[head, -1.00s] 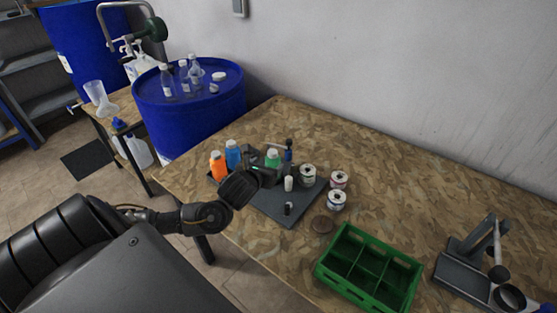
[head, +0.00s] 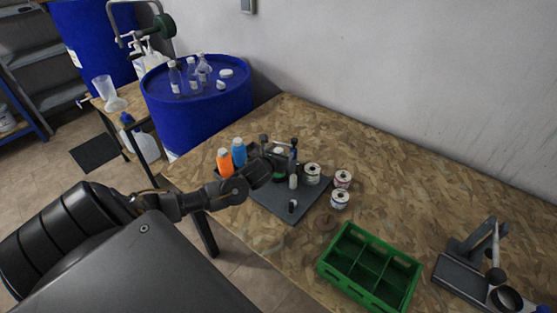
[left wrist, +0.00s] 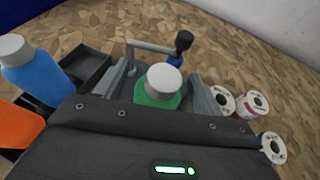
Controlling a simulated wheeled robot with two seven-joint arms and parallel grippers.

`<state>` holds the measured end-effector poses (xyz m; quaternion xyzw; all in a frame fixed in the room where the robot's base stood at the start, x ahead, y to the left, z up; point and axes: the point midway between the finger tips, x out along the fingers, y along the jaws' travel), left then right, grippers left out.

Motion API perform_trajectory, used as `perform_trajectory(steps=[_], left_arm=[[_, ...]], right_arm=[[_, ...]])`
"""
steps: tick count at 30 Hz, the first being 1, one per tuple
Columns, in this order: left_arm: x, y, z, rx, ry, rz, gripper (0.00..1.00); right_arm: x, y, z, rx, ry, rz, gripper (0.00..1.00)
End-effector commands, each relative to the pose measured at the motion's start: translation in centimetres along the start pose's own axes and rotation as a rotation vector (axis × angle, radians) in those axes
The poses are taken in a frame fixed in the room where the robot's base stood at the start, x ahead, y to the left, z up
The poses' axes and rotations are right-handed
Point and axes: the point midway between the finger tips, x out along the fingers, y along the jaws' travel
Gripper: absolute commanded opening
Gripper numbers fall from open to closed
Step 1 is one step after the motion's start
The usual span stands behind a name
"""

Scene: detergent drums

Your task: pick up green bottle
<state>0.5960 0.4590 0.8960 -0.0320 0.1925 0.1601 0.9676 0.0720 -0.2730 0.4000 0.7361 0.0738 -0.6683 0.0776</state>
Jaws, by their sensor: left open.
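The green bottle (left wrist: 158,88) with a grey-white cap stands between the two open fingers of my left gripper in the left wrist view. Its lower part is hidden by the gripper body. In the head view my left gripper (head: 279,160) is over the dark tray, and the green bottle is mostly hidden by it. I cannot tell whether the fingers touch the bottle. A blue bottle (head: 239,152) and an orange bottle (head: 224,163) stand just left of the gripper. My right gripper is not in view.
A dark tray (head: 285,212) lies under the bottles on the wooden table (head: 400,190). Several spools (head: 340,200) stand right of the gripper. A green crate (head: 368,268) sits at the front. A blue drum (head: 200,115) with clear bottles stands behind left.

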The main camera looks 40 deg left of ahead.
Motion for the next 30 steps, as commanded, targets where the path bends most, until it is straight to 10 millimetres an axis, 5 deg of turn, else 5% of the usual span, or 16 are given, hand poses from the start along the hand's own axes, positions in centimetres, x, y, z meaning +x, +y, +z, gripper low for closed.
perform_trajectory(steps=[12,27,30], left_arm=[[1.7,-0.1,-0.1,0.001,0.0,-0.001,0.68],[1.7,-0.1,0.0,0.0,-0.001,-0.001,0.06],[1.7,-0.1,0.0,0.001,0.0,-0.001,0.06]], right_arm=[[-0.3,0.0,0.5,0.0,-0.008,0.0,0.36],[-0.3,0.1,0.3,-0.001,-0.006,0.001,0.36],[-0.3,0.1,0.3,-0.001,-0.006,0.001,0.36]])
